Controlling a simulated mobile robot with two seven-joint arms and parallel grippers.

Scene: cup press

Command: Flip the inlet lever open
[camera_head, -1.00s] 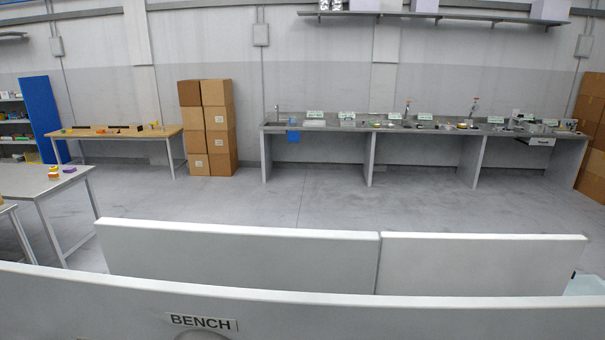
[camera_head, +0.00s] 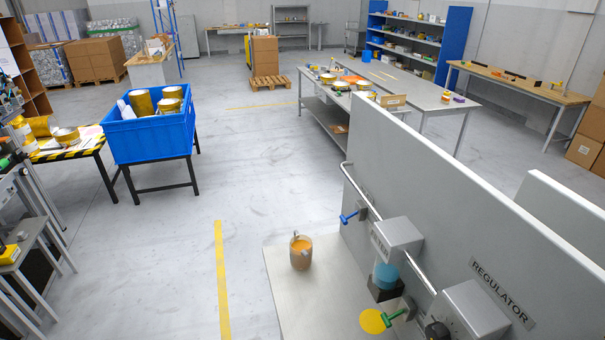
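A pipe (camera_head: 362,192) runs along the white panel at right, with a small blue lever (camera_head: 349,217) near its far end. A green lever (camera_head: 396,315) sits lower and nearer, below a grey box. I cannot tell which one is the inlet lever; no inlet label is readable. A grey box (camera_head: 405,237) is mounted on the panel above a light-blue cylinder (camera_head: 386,275) on a black block. A second grey box (camera_head: 475,308) is beside the REGULATOR label (camera_head: 503,291). Neither gripper is in view.
An orange-filled cup (camera_head: 300,252) stands on the pale bench top (camera_head: 290,290). A yellow disc (camera_head: 373,321) lies near the green lever. A blue crate (camera_head: 150,135) on a black stand is at left. The floor between crate and bench is clear.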

